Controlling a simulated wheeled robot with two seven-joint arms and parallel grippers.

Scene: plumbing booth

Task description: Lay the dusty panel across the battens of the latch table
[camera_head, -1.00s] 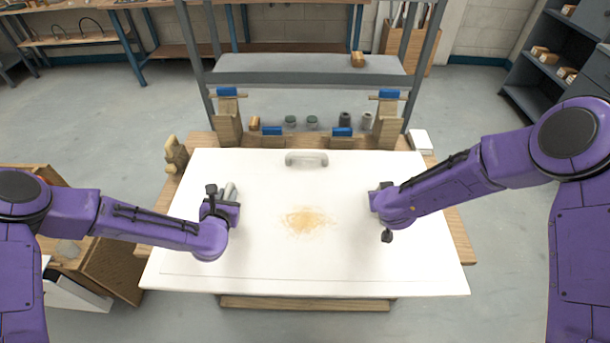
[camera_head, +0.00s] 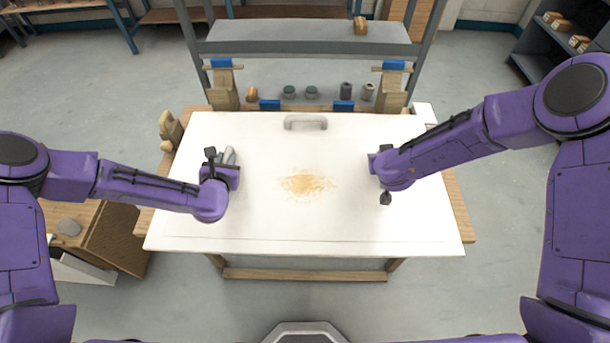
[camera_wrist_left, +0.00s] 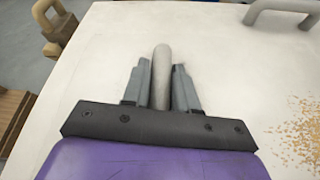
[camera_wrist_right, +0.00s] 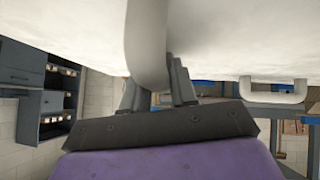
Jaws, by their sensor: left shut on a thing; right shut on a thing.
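The dusty panel (camera_head: 300,225) is a wide white board with a patch of orange-brown dust (camera_head: 307,184) in its middle and a pale handle (camera_head: 305,122) near its far edge. It covers most of the wooden latch table (camera_head: 459,205). The battens are hidden, and I cannot tell whether the panel touches them. My left gripper (camera_head: 228,165) is shut on the panel's left handle (camera_wrist_left: 161,72), whose bar sits between the fingers in the left wrist view. My right gripper (camera_wrist_right: 157,85) is shut on the right handle (camera_wrist_right: 147,40); its fingers are mostly hidden in the head view.
Wooden posts with blue tops (camera_head: 222,85) (camera_head: 391,80) stand behind the panel, with small jars (camera_head: 311,92) between them. A grey shelf (camera_head: 310,37) rises behind. A wooden knobbed piece (camera_head: 170,130) is at the left, a brown crate (camera_head: 122,240) below it.

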